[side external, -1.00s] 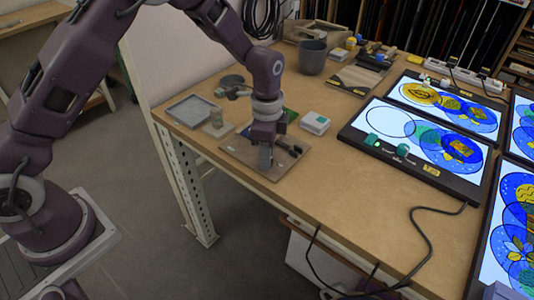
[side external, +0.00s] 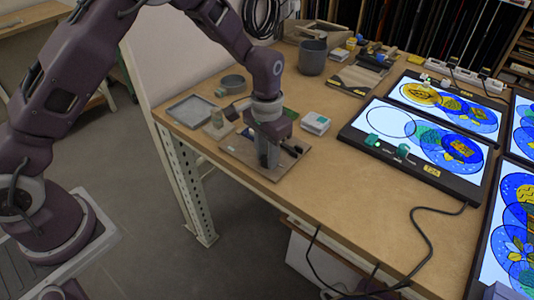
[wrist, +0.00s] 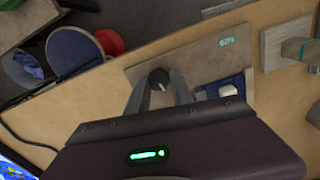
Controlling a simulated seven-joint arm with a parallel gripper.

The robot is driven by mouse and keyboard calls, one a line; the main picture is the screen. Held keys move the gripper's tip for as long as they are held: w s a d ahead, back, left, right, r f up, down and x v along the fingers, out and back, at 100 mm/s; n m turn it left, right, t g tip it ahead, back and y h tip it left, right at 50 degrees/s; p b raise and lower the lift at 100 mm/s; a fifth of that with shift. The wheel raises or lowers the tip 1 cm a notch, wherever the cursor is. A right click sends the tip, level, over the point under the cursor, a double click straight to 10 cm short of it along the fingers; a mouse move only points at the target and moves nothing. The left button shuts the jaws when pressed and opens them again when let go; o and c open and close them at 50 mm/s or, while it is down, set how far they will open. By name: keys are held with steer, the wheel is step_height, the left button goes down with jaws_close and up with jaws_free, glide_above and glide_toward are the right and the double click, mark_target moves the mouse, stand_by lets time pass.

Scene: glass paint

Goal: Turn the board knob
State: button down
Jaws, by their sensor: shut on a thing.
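The board (side external: 237,151) is a flat wooden panel lying near the table's front left edge. It also shows in the wrist view (wrist: 195,62), with a small teal marking. The knob (wrist: 159,76) is round and black with a pale pointer mark, on the board. My gripper (wrist: 158,84) points down at the board with its two fingers shut on the knob, one on each side. In the side view my gripper (side external: 267,164) hides the knob. A white and blue part (wrist: 222,87) sits on the board beside the right finger.
A grey tray (side external: 190,111), a round tin (side external: 233,84) and a white box (side external: 315,123) stand close around the board. A dark cup (side external: 312,58) is farther back. Lit glass-paint panels (side external: 385,150) lie to the right. The table's front middle is clear.

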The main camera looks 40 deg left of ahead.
steer(key=n, duration=0.4)
steer(key=shift+n, duration=2.2)
steer(key=c, duration=1.1)
jaws_free()
steer(key=shift+r, duration=0.1)
